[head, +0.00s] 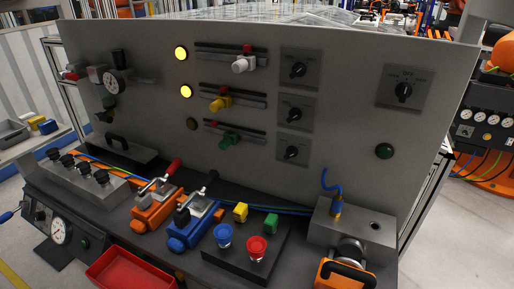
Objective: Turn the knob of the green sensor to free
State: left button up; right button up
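The green sensor (230,139) sits on the lowest of three dark rails on the grey upright panel. A small red part (213,123) shows at its upper left. To the right, in the same row, a black rotary knob (291,152) is mounted on a dark square plate. The plate's lettering is too small to read, so I cannot tell which setting the knob points to. The round lamp (191,124) left of this row is dark. Neither of my grippers is in view.
A white sensor (243,64) and a yellow sensor (220,103) sit on the rails above, with lit lamps. Below, orange (152,214) and blue (190,235) clamps, a blue button (222,234) and a red button (257,247) occupy the bench. The space before the panel's middle looks clear.

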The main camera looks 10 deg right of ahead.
aim_at(291, 151)
jog(key=j, duration=0.8)
jog(key=k+j, duration=0.1)
jog(key=j, duration=0.7)
